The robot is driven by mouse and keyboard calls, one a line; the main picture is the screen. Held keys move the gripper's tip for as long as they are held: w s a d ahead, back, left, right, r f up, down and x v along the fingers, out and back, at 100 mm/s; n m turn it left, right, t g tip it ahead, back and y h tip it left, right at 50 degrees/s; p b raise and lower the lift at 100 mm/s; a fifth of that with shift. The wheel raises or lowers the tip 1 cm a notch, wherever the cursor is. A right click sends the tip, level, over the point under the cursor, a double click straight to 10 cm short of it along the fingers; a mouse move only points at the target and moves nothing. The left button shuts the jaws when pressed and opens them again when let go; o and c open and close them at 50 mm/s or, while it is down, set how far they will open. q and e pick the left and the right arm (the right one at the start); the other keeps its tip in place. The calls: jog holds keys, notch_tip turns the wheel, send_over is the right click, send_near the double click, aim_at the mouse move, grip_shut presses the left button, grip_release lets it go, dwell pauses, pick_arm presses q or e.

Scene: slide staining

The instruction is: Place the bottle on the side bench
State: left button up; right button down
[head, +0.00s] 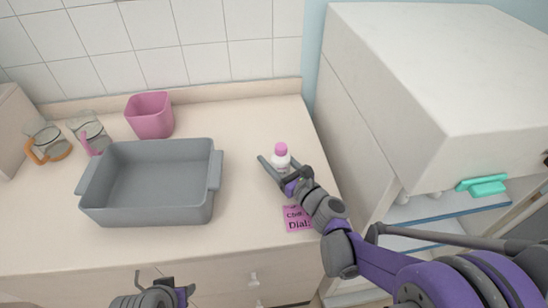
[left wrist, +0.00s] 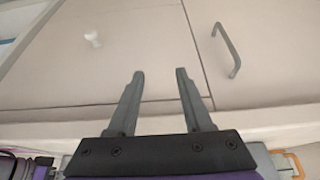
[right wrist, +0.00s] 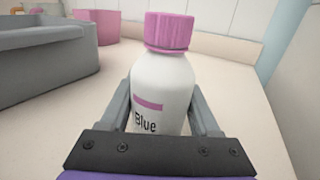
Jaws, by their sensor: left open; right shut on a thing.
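A white bottle (head: 281,161) with a pink cap stands upright on the right part of the counter in the head view. In the right wrist view the bottle (right wrist: 161,90) shows a pink stripe and the word "Blue". My right gripper (head: 277,170) is shut on the bottle, with one finger on each side of its body (right wrist: 160,112). My left gripper (head: 163,285) is open and empty in front of the counter. In the left wrist view its two fingers (left wrist: 158,85) are spread before the cabinet fronts.
A grey basin (head: 150,185) stands on the counter (head: 245,130), with a pink container (head: 150,115) and two glass jugs (head: 88,130) behind it. A tall white cabinet (head: 440,70) with a teal item (head: 483,186) stands at the right.

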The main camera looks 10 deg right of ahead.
jog(key=shift+c, duration=0.6)
grip_release()
jog(key=shift+r, duration=0.1)
jog(key=v, duration=1.2)
